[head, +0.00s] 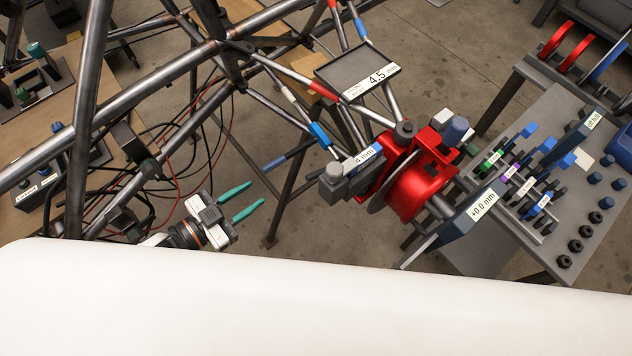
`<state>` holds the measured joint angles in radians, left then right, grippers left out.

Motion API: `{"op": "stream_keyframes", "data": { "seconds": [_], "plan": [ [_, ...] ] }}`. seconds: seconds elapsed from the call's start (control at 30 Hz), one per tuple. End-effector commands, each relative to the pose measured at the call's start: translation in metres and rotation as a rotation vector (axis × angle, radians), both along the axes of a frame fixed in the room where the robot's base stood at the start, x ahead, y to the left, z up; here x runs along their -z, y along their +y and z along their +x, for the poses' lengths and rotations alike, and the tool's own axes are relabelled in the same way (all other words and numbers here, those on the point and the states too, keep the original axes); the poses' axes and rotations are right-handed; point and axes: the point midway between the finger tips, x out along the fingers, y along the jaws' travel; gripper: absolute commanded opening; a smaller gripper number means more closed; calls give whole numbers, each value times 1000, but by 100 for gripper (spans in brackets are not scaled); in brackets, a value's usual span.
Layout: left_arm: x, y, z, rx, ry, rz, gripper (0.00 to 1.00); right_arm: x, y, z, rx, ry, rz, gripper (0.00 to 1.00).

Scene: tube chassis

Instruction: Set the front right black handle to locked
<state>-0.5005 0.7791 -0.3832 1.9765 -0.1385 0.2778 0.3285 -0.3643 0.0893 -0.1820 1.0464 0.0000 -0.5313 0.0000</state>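My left gripper (254,197) has teal fingers and is in the lower left middle of the head view. The two fingers are apart with nothing between them. They point up and right, toward a bare patch of floor. Dark clamp-like parts sit on the chassis tubes to the left, an upper one (128,142) and a lower one (122,220). A dark round knob (404,130) tops the red unit (418,188) at the centre right. I cannot tell which dark part is the front right black handle, nor its setting. My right gripper is not in view.
Steel chassis tubes (110,102) cross the upper left, with loose black and red cables below. A small tray marked 4.5 mm (352,72) stands above the red unit. A grey tool table (545,232) fills the right. Floor shows between gripper and red unit.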

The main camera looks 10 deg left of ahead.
Motion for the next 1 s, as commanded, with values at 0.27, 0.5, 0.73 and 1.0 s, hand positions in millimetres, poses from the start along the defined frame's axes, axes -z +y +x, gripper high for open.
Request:
{"op": "stream_keyframes", "data": {
  "seconds": [0.27, 0.5, 0.73, 1.0],
  "plan": [
    [-59, -42, -34, 182, -90, -115, 33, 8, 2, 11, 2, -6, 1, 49],
    [-62, -62, -19, 184, -96, -120, 33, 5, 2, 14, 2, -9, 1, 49],
    [-63, -94, 5, 184, -96, -119, 33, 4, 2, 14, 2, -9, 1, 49],
    [-61, -127, 30, 181, -94, -119, 33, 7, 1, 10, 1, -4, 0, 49]
  ]
}}
